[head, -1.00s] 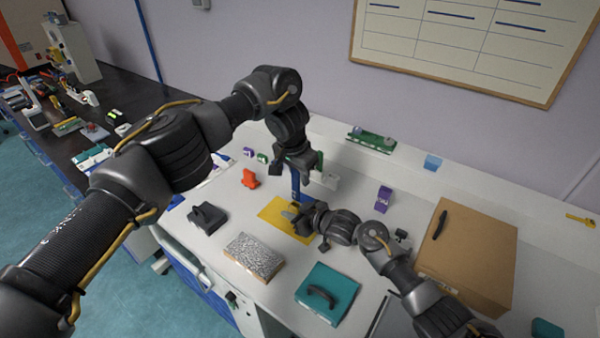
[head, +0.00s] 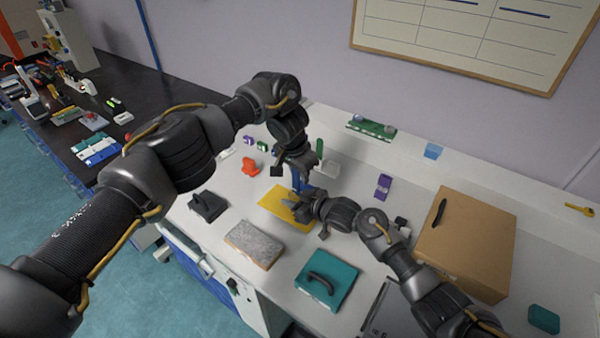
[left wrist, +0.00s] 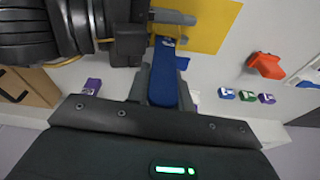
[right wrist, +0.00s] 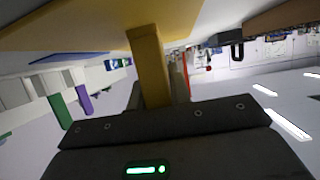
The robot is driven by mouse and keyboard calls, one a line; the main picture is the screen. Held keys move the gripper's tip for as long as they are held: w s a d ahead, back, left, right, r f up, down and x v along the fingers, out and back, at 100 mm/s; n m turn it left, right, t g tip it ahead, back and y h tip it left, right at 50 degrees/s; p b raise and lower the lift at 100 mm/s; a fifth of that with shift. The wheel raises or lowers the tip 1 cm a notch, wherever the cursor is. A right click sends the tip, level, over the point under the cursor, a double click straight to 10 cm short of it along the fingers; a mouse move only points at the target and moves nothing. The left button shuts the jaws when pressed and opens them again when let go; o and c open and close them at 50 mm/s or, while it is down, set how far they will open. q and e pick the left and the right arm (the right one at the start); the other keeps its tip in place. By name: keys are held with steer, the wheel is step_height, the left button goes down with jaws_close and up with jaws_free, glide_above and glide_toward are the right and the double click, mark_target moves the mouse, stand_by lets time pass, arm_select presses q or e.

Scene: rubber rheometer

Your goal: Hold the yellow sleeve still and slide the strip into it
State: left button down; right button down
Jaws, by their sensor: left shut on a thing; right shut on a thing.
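The yellow sleeve (head: 274,204) is a broad, flat piece low over the white table. In the right wrist view its narrow yellow tab (right wrist: 149,62) runs between the jaws of my right gripper (head: 300,207), which is shut on it. My left gripper (head: 296,172) is above and is shut on the blue strip (head: 297,185). In the left wrist view the strip (left wrist: 164,78) points away from the jaws toward the right gripper's fingers, beside the yellow sheet (left wrist: 212,22). The strip's far end is near the sleeve; I cannot tell whether it is inside.
Around them are an orange piece (head: 251,166), a dark handled block (head: 207,206), a grey speckled block (head: 254,243), a teal handled block (head: 326,287) and a purple block (head: 383,186). A large cardboard box (head: 467,243) stands to the right.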

arm_select(q)
steer(key=shift+f, duration=0.55)
steer(key=c, duration=1.3)
jaws_free()
steer(key=shift+o, duration=0.7)
steer(key=shift+s+d, duration=0.1)
arm_select(e)
steer(key=shift+a, duration=0.1)
steer(key=shift+r, duration=0.1)
arm_select(q)
steer(key=v, duration=1.2)
steer(key=shift+a, duration=0.2)
steer(key=shift+r, duration=0.1)
